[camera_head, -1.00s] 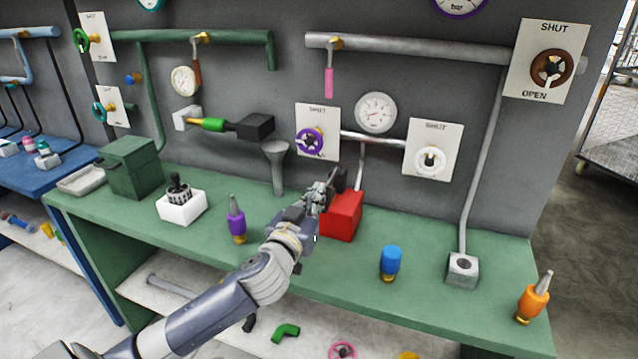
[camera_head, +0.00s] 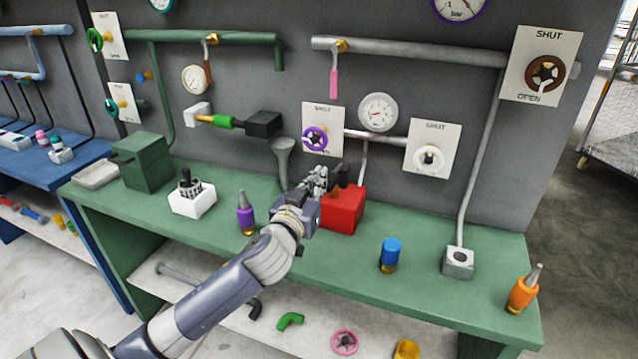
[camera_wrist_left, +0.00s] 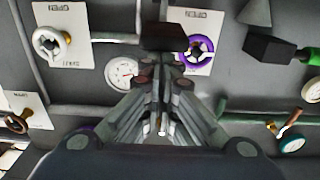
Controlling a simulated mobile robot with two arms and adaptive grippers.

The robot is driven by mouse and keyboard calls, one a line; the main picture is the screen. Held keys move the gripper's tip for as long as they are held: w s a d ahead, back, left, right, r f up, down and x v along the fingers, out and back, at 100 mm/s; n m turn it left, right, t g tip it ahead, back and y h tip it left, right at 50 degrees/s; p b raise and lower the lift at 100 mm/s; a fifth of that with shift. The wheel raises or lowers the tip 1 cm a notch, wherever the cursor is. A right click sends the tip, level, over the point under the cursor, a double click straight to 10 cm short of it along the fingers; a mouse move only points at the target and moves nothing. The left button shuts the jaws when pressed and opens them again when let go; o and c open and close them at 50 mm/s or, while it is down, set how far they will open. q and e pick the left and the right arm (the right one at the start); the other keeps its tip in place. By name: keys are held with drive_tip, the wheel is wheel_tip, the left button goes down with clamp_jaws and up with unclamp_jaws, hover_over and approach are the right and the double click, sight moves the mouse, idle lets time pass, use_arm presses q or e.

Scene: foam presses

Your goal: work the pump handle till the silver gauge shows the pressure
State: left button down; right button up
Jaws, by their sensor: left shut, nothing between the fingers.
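The red pump box (camera_head: 343,210) stands on the green bench, with a pipe rising behind it. A dark bar, apparently its handle, shows just beyond my left gripper (camera_head: 328,179) in the head view, partly hidden by the fingers. In the left wrist view a dark brown block (camera_wrist_left: 165,37) lies just past the closed fingertips; I cannot tell whether they touch it. My left gripper is shut and empty, above the box's left side. The silver-rimmed gauge (camera_head: 378,112) hangs on the wall above; its needle is too small to read surely. My right gripper is not in view.
A purple valve wheel (camera_head: 315,139) and a white one (camera_head: 429,158) flank the gauge. A grey funnel (camera_head: 283,155) stands behind the gripper. A purple bottle (camera_head: 245,213) and blue-capped piece (camera_head: 390,254) stand on the bench. Bench between blue piece and grey block (camera_head: 458,261) is clear.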

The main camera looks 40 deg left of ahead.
use_arm(q)
drive_tip(key=b+v, duration=0.1)
drive_tip(key=v, duration=0.8)
drive_tip(key=shift+s+b, duration=0.2)
drive_tip(key=shift+b, duration=0.2)
drive_tip(key=shift+d, duration=0.1)
idle(0.9)
drive_tip(key=shift+r, duration=0.1)
